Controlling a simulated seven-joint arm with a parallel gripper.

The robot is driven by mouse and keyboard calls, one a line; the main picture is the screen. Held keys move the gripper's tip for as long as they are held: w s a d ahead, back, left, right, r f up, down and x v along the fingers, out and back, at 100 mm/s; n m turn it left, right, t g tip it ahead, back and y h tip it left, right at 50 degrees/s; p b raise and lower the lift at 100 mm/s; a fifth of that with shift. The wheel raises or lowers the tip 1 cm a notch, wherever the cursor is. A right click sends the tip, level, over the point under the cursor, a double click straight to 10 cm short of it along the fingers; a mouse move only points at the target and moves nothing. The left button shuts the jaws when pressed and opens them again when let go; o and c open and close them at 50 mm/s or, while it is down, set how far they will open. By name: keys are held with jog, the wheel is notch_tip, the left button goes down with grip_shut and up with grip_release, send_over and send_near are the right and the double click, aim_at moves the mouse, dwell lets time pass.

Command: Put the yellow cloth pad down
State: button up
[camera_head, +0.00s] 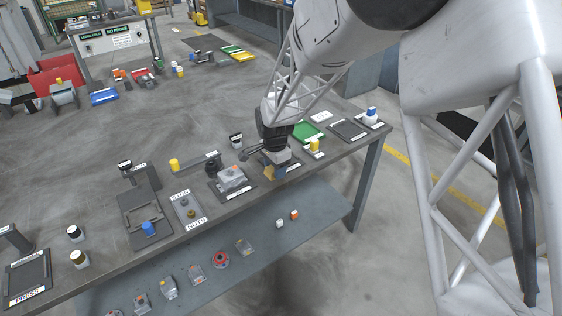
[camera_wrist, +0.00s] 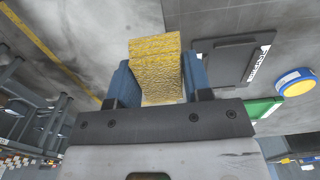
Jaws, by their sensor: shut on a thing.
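The yellow cloth pad (camera_wrist: 156,62) is a textured block held between the two blue fingers of my gripper (camera_wrist: 154,82) in the wrist view. In the head view my gripper (camera_head: 274,168) is over the long grey workbench (camera_head: 110,205), with a small tan-yellow part of the pad (camera_head: 268,172) showing at its fingers. The gripper body hides much of the pad there. I cannot tell from the head view whether the pad touches the bench.
Left of my gripper, a grey block (camera_head: 232,177) sits on a dark plate. To the right are a yellow cylinder (camera_head: 314,144), a green mat (camera_head: 305,131), a dark tray (camera_head: 348,129) and a blue-and-white container (camera_head: 371,117). A lower shelf (camera_head: 318,200) carries several small parts.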

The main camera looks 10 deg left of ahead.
jog(key=d, duration=0.2)
jog(key=d+f, duration=0.1)
jog(key=d, duration=0.2)
jog(key=shift+s+d+f, duration=0.15)
jog(key=shift+d+f, duration=0.15)
jog(key=shift+f, duration=0.1)
jog(key=w+a, duration=0.2)
jog(key=w, duration=0.3)
jog(key=w+a+f, duration=0.1)
jog(key=w+a, duration=0.1)
jog(key=w, duration=0.3)
jog(key=w+a, duration=0.2)
jog(key=w, duration=0.2)
jog(key=shift+w+f, duration=0.25)
jog(key=shift+w, duration=0.15)
jog(key=shift+f, duration=1.75)
jog(key=shift+f, duration=0.15)
